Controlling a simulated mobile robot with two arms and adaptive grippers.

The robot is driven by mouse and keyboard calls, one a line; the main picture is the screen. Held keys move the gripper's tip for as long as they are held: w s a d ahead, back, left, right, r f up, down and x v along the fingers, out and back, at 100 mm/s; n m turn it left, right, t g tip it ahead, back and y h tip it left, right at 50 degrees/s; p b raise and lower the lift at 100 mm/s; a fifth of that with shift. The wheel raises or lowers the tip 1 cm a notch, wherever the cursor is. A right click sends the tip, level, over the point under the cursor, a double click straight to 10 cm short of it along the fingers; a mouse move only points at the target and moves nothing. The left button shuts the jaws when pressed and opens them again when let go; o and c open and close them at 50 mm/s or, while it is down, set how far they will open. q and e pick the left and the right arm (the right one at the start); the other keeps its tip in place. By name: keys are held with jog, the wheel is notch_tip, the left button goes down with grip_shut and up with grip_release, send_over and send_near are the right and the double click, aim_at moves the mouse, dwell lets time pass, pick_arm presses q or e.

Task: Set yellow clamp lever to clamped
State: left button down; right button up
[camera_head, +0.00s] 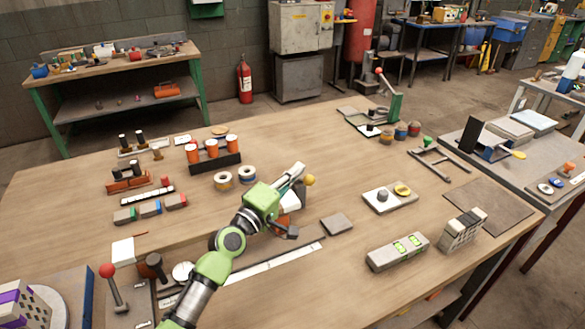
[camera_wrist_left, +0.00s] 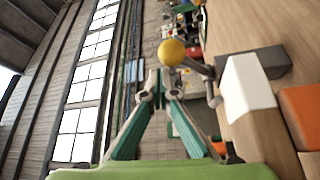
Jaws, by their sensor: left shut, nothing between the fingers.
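The yellow ball knob (camera_head: 310,181) of the clamp lever shows just right of my left gripper's fingertips in the head view. In the left wrist view the yellow knob (camera_wrist_left: 172,52) sits beside the fingertips on a short grey lever arm (camera_wrist_left: 203,70). The clamp body is mostly hidden behind my gripper in the head view; a white block (camera_wrist_left: 247,85) and an orange block (camera_wrist_left: 300,112) show beside the lever in the wrist view. My left gripper (camera_head: 296,171) is shut and empty; its fingers (camera_wrist_left: 158,86) meet close to the knob. Contact cannot be told. My right gripper is not in view.
An orange-cup rack (camera_head: 215,160) and tape rolls (camera_head: 223,180) stand left of my gripper. A red-knobbed lever press (camera_head: 390,100) stands behind. The tabletop between is clear.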

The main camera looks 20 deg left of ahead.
pick_arm(q)
jog(key=shift+s+d+f, duration=0.4)
jog(key=shift+f, duration=0.1)
jog(key=shift+s+d+f, duration=0.1)
jog(key=shift+f, duration=0.15)
dwell(0.3)
jog(key=shift+s+f, duration=0.1)
jog(key=shift+s, duration=0.15)
jog(key=r+v, duration=0.1)
jog(key=v, duration=1)
jog(key=shift+s+a+f, duration=0.2)
jog(key=shift+a, duration=0.05)
